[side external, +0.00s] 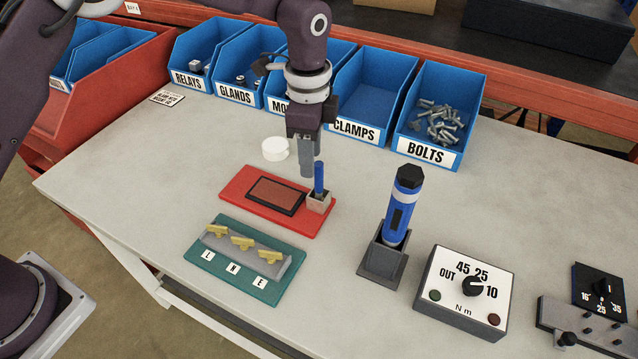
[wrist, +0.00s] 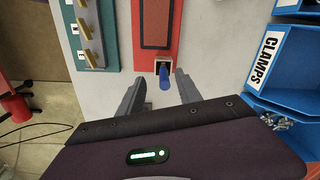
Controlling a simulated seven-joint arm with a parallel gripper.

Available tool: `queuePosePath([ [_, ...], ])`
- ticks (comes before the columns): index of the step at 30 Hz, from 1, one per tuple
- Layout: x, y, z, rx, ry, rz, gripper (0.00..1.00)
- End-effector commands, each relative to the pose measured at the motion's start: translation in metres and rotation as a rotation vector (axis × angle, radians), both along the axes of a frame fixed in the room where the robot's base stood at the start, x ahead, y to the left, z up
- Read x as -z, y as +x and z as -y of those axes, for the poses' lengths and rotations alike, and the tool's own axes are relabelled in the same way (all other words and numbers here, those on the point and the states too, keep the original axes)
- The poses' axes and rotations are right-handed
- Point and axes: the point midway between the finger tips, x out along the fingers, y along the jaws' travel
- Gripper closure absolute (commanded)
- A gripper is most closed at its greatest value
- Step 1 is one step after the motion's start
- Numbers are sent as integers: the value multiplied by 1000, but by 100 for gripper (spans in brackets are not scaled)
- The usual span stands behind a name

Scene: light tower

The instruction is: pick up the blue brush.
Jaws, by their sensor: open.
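The blue brush (side external: 319,178) stands upright in a small light holder (side external: 318,203) at the right end of a red board (side external: 233,195). In the wrist view the brush (wrist: 165,80) shows as a blue handle between the two fingers, nearer the right one. My gripper (side external: 307,160) points down just above and slightly behind the brush in the side view. Its fingers are apart in the wrist view (wrist: 157,88), with a gap on each side of the handle. The brush's lower end is hidden in the holder.
A green board (side external: 250,285) with yellow levers lies in front of the red board. A blue tool (side external: 403,205) stands in a dark holder (side external: 382,262) to the right, beside a dial box (side external: 465,290). Blue bins (side external: 430,115) line the back. A white round piece (side external: 275,149) lies behind the red board.

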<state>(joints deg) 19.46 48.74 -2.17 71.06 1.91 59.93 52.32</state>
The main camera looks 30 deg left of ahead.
Motion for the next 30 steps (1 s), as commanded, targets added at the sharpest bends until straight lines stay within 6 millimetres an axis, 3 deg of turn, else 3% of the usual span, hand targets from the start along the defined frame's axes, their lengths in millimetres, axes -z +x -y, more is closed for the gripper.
queuePosePath([
  [13,71,8,13,16,3,-8,59],
  [21,77,8,13,15,2,-5,59],
  [27,77,8,13,14,2,-5,96],
  [30,77,8,13,14,2,-6,100],
])
